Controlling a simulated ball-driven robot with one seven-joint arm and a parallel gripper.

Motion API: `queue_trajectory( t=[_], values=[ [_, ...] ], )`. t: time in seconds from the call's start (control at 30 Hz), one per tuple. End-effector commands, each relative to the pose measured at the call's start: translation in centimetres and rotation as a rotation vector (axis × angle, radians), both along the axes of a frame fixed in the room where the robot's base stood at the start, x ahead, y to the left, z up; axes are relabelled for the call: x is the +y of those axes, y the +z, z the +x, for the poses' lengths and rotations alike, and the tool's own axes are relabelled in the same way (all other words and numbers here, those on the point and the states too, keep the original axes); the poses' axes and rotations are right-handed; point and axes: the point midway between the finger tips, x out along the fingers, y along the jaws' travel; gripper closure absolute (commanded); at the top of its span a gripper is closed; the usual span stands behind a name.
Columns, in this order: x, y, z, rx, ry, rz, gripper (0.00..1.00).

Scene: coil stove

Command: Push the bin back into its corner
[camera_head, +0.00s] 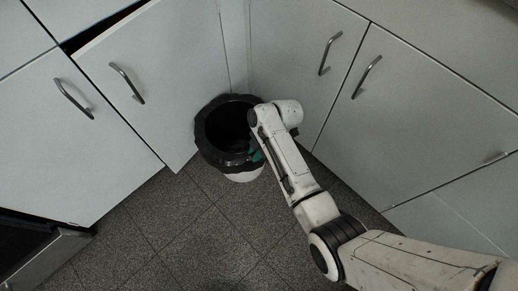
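The bin (243,175) is a round white container with a black bag folded over its rim (207,143). It stands upright on the dark tiled floor, close to the inner corner where the two cabinet runs meet. My arm reaches in from the lower right, and its end is at the right side of the bin. My gripper (256,156) is mostly hidden by the wrist and the dark bag; a small teal part shows by the front right of the rim. I cannot tell whether its fingers touch the bin or are open.
A cabinet door (160,75) on the left stands slightly open, with a dark gap at its top edge. Closed cabinet doors (300,60) line the right side. An open dark appliance or drawer (45,262) juts out at lower left. The tiled floor (190,235) in front is clear.

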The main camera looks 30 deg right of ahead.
Motion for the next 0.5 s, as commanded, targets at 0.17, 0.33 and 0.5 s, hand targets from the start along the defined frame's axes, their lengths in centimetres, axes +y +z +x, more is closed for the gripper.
queue_trajectory(
  t=[0.17, 0.33, 0.5],
  values=[
    [0.05, -0.10, 0.02, 0.000, 0.000, 0.000, 0.83],
    [0.04, -0.09, 0.01, 0.000, -0.001, 0.000, 0.87],
    [0.03, -0.10, 0.00, 0.000, -0.001, 0.000, 1.00]
  ],
)
